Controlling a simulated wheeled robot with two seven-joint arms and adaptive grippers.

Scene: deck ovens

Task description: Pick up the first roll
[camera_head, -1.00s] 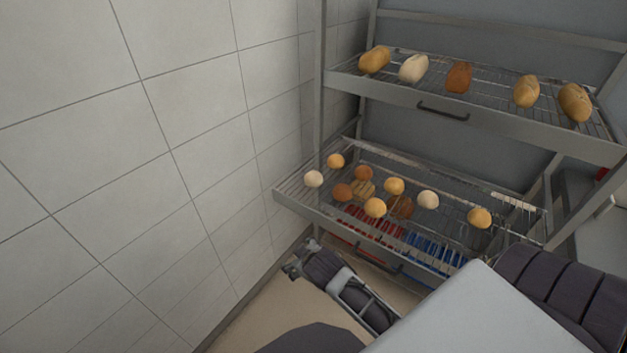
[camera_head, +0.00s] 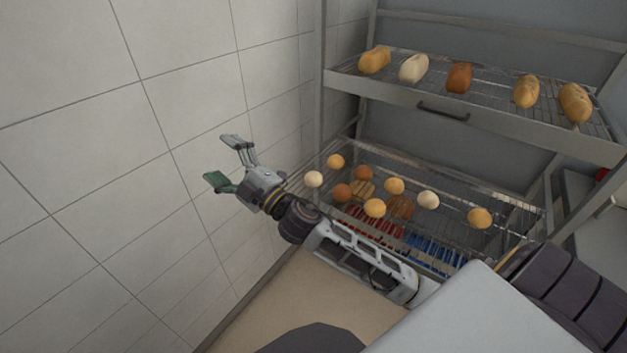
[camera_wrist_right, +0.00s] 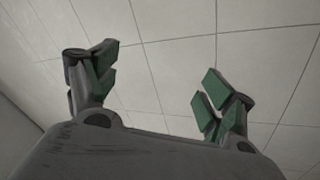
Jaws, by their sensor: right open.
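Several round rolls lie on the lower wire rack (camera_head: 480,248) in the head view. Among them are a pale roll (camera_head: 313,179) at the left, a golden roll (camera_head: 336,161) behind it, and a reddish-brown roll (camera_head: 342,192) to its right. My right gripper (camera_head: 218,160) is open and empty in front of the tiled wall, left of the rack and apart from the rolls. In the right wrist view its green-padded fingers (camera_wrist_right: 160,85) are spread with only tiles between them. My left gripper is not seen.
The tiled wall (camera_head: 100,200) stands close to the left of my right gripper. An upper rack (camera_head: 440,105) with several loaves overhangs the lower one. A metal post (camera_head: 319,90) stands at the rack's left corner. Red and blue items (camera_head: 430,247) show below the lower rack.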

